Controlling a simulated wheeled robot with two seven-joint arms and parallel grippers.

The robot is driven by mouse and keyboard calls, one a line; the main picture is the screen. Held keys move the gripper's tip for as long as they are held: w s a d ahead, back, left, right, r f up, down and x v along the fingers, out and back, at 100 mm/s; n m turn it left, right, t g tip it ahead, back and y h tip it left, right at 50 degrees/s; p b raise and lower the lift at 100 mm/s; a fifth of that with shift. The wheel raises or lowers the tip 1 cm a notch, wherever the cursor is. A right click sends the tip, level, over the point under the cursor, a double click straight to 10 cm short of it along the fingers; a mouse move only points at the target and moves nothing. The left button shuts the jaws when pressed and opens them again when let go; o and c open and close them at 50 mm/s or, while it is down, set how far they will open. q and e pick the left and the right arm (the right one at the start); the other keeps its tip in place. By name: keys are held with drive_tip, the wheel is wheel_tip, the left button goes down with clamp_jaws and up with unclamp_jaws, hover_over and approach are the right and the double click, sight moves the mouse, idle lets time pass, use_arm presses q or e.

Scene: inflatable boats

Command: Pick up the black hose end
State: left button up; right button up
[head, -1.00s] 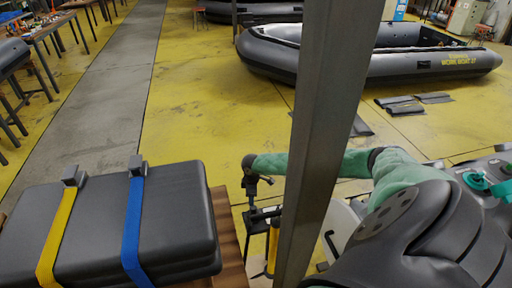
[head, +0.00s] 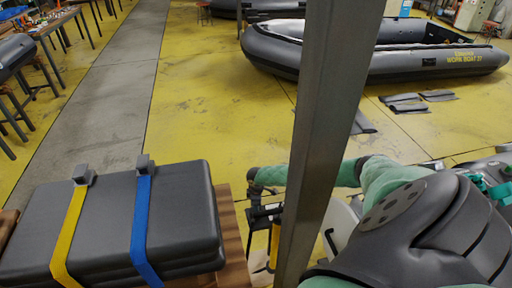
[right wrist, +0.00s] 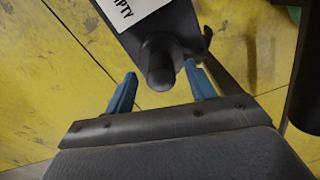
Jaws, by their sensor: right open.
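In the head view a green sleeved length (head: 350,172) runs behind the metal post, with a black end (head: 252,174) showing left of the post. I cannot tell whether that is the hose. In the right wrist view my right gripper (right wrist: 161,88) is open, with its two blue fingers apart. A black rounded cylinder (right wrist: 160,68) sticks out between or just beyond the fingers; it may be the black hose end. I cannot tell whether the fingers touch it. A white label (right wrist: 122,10) reading "EMPTY" is on the dark part beside it. My left gripper is not in view.
A grey metal post (head: 325,130) blocks the middle of the head view. Dark cases with yellow and blue straps (head: 105,205) lie on wood at lower left. A yellow pump-like cylinder (head: 274,245) stands beside them. A grey inflatable boat (head: 400,65) lies behind. The yellow floor (head: 210,110) between is clear.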

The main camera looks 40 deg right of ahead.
drive_tip(key=c, duration=1.1)
drive_tip(key=shift+r, duration=0.1)
